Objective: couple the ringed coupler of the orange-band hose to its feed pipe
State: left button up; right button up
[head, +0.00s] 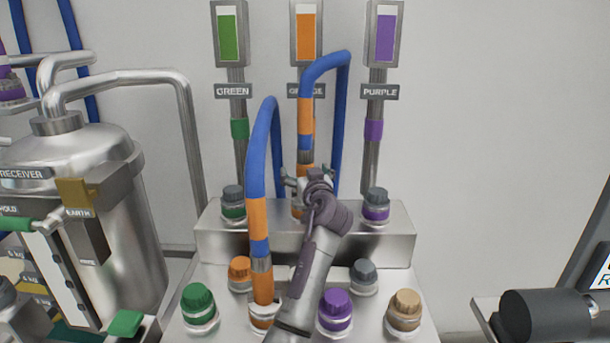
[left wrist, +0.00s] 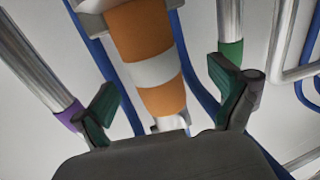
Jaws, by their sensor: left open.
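The ringed coupler is orange with a pale grey ring (left wrist: 152,70) in the left wrist view. It stands between the spread fingers of my left gripper (left wrist: 168,95), with space at both sides. In the head view my left gripper (head: 305,180) is at the rear block and hides much of the coupler. A blue hose with an orange band (head: 306,115) comes down to it from above. The orange feed pipe's panel (head: 306,38) is above, and its nameplate is partly covered by the hose. Whether coupler and pipe are joined cannot be told. My right gripper is not in view.
Another orange-banded blue hose length (head: 259,215) ends in an orange coupler (head: 262,287) at the front. Capped green (head: 233,203) and purple (head: 376,206) ports flank the rear gripper. Several capped ports fill the front deck. A steel tank (head: 110,220) stands left.

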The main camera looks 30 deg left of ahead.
aim_at(305, 149)
pick_arm(q)
jog(key=shift+r+p, duration=2.8)
jog(key=shift+r, duration=2.15)
jog(key=shift+f, duration=0.1)
